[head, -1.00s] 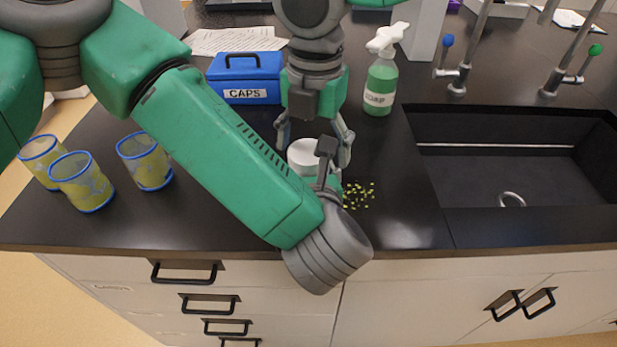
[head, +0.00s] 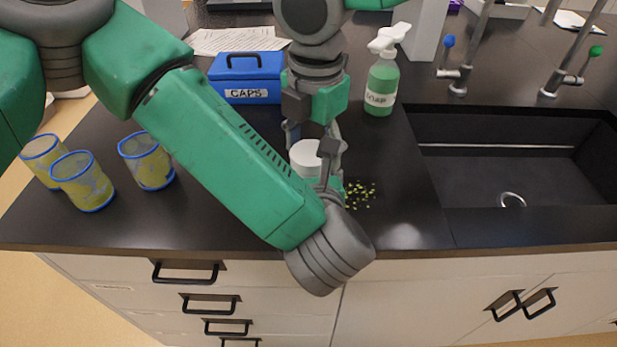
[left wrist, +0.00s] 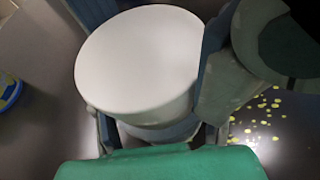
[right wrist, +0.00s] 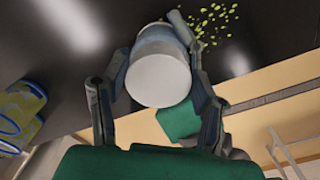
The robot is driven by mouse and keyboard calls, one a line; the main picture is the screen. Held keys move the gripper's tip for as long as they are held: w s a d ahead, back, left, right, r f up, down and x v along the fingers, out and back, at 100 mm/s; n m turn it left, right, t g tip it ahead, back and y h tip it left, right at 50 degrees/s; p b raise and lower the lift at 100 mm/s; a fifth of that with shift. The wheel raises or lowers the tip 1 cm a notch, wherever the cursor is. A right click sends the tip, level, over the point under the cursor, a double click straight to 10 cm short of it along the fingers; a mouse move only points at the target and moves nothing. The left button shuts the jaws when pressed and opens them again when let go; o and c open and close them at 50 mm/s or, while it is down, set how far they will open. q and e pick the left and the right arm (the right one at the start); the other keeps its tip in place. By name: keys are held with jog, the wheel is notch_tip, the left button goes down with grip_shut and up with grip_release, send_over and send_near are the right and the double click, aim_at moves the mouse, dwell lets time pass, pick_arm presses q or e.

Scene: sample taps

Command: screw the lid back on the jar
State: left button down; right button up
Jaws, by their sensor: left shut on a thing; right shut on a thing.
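The jar's white lid (head: 306,157) is on top of the jar near the counter's front; it also shows in the left wrist view (left wrist: 138,60) and right wrist view (right wrist: 158,80). The jar body (right wrist: 158,42) is mostly hidden under the lid and behind my left arm. My left gripper (head: 328,182) is low at the jar, shut on its body, partly hidden by its own wrist. My right gripper (head: 315,145) comes down from above, its fingers (right wrist: 155,85) shut on opposite sides of the lid. Whether any gap separates lid and jar is hidden.
Yellow-green bits (head: 360,194) lie scattered right of the jar. A blue CAPS box (head: 245,75) and a soap bottle (head: 381,85) stand behind. Several blue-rimmed cups (head: 147,160) stand at left. The sink (head: 510,160) is at right.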

jog(key=o, duration=1.3)
jog(key=shift+s+d+f, duration=0.15)
jog(key=shift+d, duration=0.1)
jog(key=shift+c, duration=0.2)
jog(key=shift+a, duration=0.25)
jog(key=shift+r, duration=0.2)
jog(key=shift+r, duration=2.25)
